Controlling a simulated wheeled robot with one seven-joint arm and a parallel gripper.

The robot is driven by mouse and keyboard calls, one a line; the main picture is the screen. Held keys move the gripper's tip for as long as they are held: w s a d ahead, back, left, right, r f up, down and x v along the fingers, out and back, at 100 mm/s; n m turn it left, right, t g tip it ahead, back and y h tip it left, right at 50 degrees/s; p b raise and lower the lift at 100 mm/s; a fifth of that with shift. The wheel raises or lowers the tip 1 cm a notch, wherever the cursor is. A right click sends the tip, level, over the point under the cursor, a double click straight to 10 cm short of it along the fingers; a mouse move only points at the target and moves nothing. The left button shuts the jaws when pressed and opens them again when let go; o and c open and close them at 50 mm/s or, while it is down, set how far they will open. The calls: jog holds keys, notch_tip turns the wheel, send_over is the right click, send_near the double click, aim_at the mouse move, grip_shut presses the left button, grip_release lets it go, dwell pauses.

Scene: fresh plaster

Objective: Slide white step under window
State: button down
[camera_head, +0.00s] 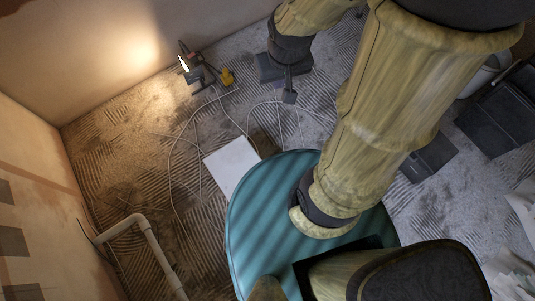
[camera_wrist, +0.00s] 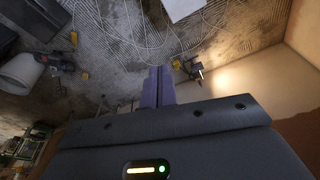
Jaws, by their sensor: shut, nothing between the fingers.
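The white step (camera_head: 231,165) lies on the ridged floor near the middle of the head view, just beyond my teal base, which hides part of its near side. One edge of the white step (camera_wrist: 183,8) also shows at the top of the wrist view. My gripper (camera_head: 289,96) is to the upper right of the step in the head view, apart from it. In the wrist view my gripper (camera_wrist: 158,88) has its fingers together, with nothing between them. No window can be made out in either view.
A lit work lamp (camera_head: 185,62) stands by the back wall, with a yellow object (camera_head: 227,77) beside it. Pale cables (camera_head: 172,165) loop over the floor around the step. A pale pipe (camera_head: 150,240) is at lower left. Dark boxes (camera_head: 500,115) stand at right.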

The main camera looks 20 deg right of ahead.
jog(key=shift+s+a, duration=0.1)
jog(key=shift+s, duration=0.05)
jog(key=w+d+f+m+g+b, duration=0.1)
jog(key=w+f+m+b, duration=0.25)
jog(key=f+b, duration=0.65)
jog(key=w+d+f+m+y+b, duration=0.15)
jog(key=w+f+b, duration=0.35)
jog(key=f, duration=1)
jog(key=w+d+f+m+g+b, duration=0.1)
jog(key=w+f+m+b, duration=0.2)
jog(key=f+b, duration=0.75)
jog(key=w+d+f+m+b, duration=0.1)
jog(key=f+b, duration=0.5)
jog(key=f, duration=0.7)
jog(key=w+d+f+m+g+y+b, duration=0.1)
jog(key=f+m+b, duration=0.3)
jog(key=f, duration=1)
jog(key=w+d+f+m+y+b, duration=0.1)
jog(key=f+m+b, duration=0.1)
jog(key=f+b, duration=0.6)
notch_tip(320, 180, down, 6)
jog(key=shift+w+d+r, duration=0.15)
jog(key=shift+w, duration=0.25)
jog(key=shift+b, duration=0.3)
jog(key=s+a+f+b, duration=0.1)
jog(key=a+f+b, duration=0.5)
jog(key=f, duration=0.3)
jog(key=shift+s+a+f, duration=0.3)
jog(key=shift+a, duration=0.1)
